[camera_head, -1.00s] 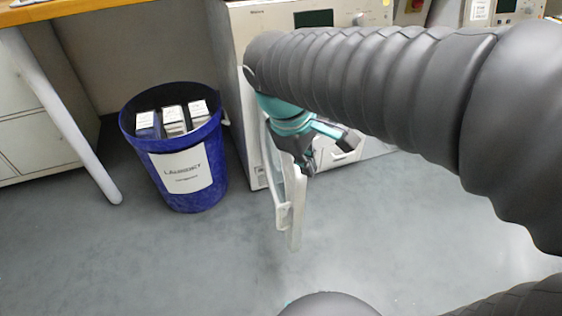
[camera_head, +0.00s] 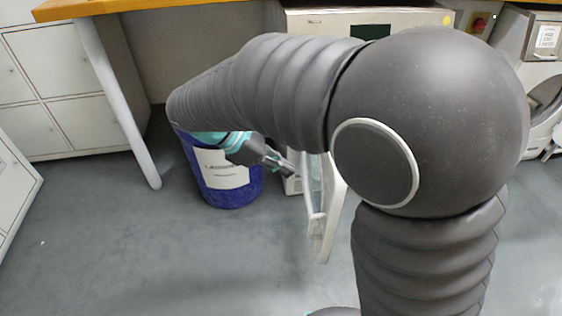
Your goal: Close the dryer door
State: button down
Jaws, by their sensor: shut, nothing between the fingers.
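The dryer (camera_head: 362,21) stands at the back centre, mostly hidden behind my arm. Its white-framed door (camera_head: 327,220) stands open, sticking out toward me with its edge showing. My gripper (camera_head: 287,168) is shut and empty. It is just left of the door in the picture, in front of the blue bin. I cannot tell whether the fingertips touch the door. The dryer's opening and the door's upper part are hidden by my arm.
A blue laundry bin (camera_head: 232,190) stands left of the door, partly behind my gripper. A table leg (camera_head: 120,105) and grey lockers (camera_head: 60,85) are at the left. Another machine (camera_head: 545,95) is at the right edge. The floor (camera_head: 180,255) in front is clear.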

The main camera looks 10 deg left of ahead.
jog(key=w+d+f, duration=0.1)
jog(key=d+f, duration=0.3)
jog(key=d, duration=0.4)
jog(key=shift+w+f, duration=0.15)
jog(key=shift+w, duration=0.15)
jog(key=shift+d, duration=0.15)
